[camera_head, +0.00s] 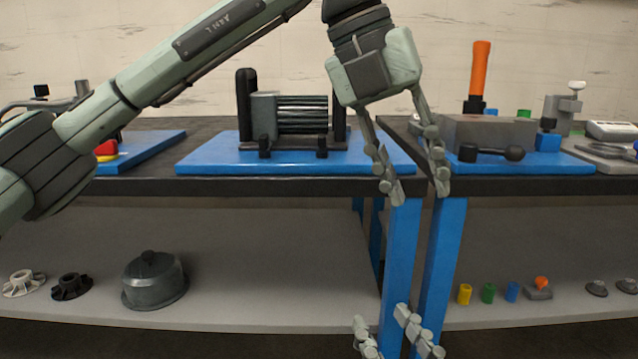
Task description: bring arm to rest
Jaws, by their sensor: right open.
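My left arm comes in from the left and crosses the upper middle of the head view. Its left gripper (416,190) points down, with its fingers spread apart and nothing between them. It hangs in front of the gap between the two tables, near their front edges. My right gripper (381,317) shows only as two fingers at the bottom edge, pointing up. They are apart and empty, in front of the blue table legs. The rest of the right arm is out of view.
The right table holds a grey block (495,132) and an orange-handled tool (480,68). The lower shelf carries a dark lidded pot (153,280) and small coloured cylinders (488,293).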

